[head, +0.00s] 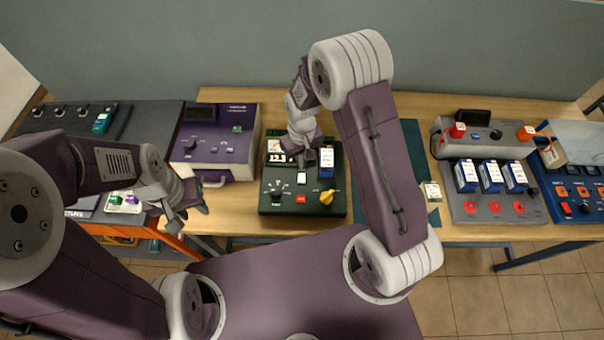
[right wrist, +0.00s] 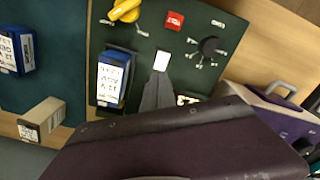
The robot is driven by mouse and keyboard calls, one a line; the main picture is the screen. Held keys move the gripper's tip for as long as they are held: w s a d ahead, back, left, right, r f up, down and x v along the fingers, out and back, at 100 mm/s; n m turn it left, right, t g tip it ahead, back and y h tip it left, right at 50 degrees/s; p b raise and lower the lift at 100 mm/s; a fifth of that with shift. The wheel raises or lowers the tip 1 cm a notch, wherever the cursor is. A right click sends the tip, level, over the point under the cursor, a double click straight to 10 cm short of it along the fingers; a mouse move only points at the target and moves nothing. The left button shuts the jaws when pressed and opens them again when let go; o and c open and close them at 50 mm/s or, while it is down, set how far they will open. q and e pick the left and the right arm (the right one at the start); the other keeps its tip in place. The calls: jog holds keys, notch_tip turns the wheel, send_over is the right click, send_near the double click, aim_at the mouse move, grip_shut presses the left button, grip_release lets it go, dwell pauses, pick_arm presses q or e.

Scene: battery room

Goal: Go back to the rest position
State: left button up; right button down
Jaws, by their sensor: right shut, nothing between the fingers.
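My right gripper (head: 303,160) is over the dark green panel (head: 265,205), beside a blue battery with a white label (head: 327,160). In the right wrist view my right gripper (right wrist: 160,80) is shut and empty, its tips at the edge of a white square button (right wrist: 162,60). Whether it touches the button I cannot tell. The blue battery (right wrist: 112,82) stands next to the fingers. My left gripper (head: 190,215) hangs in front of the table edge at the left, its fingers apart and nothing between them.
A purple device (head: 215,145) stands left of the green panel. A small box (head: 431,191) and a grey charger (head: 485,205) holding blue batteries are at the right. Another blue battery (right wrist: 14,50) is on the teal mat (right wrist: 40,85). My right upper arm crosses above the mat.

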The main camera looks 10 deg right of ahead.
pick_arm(q)
jog(key=shift+r, duration=0.65)
pick_arm(e)
jog(key=shift+r, duration=0.7)
